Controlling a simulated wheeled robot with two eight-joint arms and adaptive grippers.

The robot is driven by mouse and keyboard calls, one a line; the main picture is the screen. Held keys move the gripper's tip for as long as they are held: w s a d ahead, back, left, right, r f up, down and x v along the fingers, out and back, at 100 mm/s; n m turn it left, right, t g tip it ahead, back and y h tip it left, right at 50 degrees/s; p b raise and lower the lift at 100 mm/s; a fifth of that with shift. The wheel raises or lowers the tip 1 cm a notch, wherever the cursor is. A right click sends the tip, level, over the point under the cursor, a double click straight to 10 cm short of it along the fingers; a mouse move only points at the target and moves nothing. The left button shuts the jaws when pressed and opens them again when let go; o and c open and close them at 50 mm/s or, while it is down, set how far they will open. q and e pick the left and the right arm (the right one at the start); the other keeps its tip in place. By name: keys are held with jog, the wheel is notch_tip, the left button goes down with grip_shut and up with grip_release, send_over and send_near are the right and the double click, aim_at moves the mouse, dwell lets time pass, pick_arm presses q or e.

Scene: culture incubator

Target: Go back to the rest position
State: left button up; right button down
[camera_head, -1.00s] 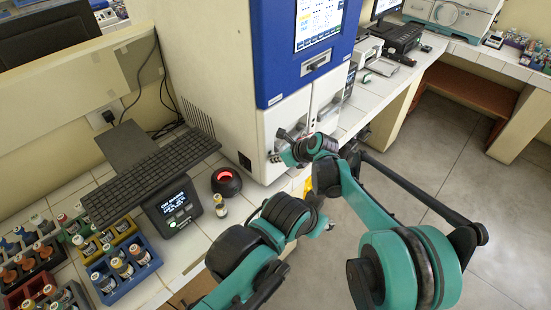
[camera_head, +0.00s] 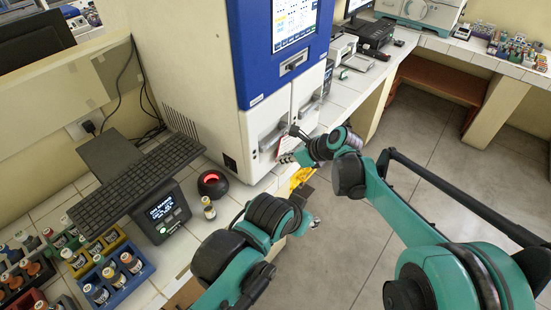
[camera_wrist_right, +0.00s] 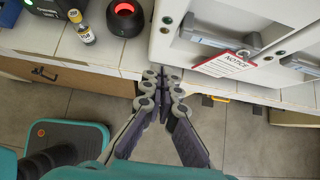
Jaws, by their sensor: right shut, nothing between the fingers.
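My right gripper (camera_head: 289,143) is in front of the lower white door section of the blue and white incubator (camera_head: 185,75). In the right wrist view its fingers (camera_wrist_right: 163,82) are closed together with nothing between them, over the floor just off the bench edge. My left arm (camera_head: 240,245) reaches in from the bottom of the head view. Only a small pale tip, apparently of my left gripper (camera_head: 315,222), shows past its dark wrist, so its jaws cannot be made out.
A capped vial (camera_head: 208,208) stands beside a round red-lit device (camera_head: 212,183). A keyboard (camera_head: 135,185), a small display unit (camera_head: 165,217) and several racked vials (camera_head: 110,270) occupy the left bench. A notice card (camera_wrist_right: 225,65) is on the incubator front. The floor at right is clear.

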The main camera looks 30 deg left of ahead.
jog(key=shift+d+r, duration=0.2)
jog(key=shift+d, duration=0.15)
jog(key=s+d+r+n+t+h+b, duration=0.15)
jog(key=d+n, duration=0.25)
jog(key=d, duration=1.1)
jog(key=s+d+n+t+h+b, duration=0.1)
jog(key=d+n+t+h+b, duration=0.3)
jog(key=d, duration=1)
pick_arm(q)
notch_tip(320, 180, down, 8)
jog(key=b, duration=0.3)
jog(key=shift+f, duration=0.15)
pick_arm(e)
jog(key=s+d+f+n+h, duration=0.1)
jog(key=s+d+f+n, duration=0.1)
jog(key=d, duration=0.5)
jog(key=s+d+f+n+h, duration=0.1)
jog(key=s+d+f+n, duration=0.2)
jog(key=s+d+n, duration=0.2)
jog(key=s+d+f+n+t+h, duration=0.1)
jog(key=s+d+f+n, duration=0.2)
jog(key=d, duration=0.6)
jog(key=shift+s+d+f+n, duration=0.25)
jog(key=shift+s+n, duration=0.15)
jog(key=shift+s, duration=0.85)
pick_arm(q)
jog(key=shift+c, duration=0.4)
pick_arm(e)
jog(key=shift+h, duration=0.25)
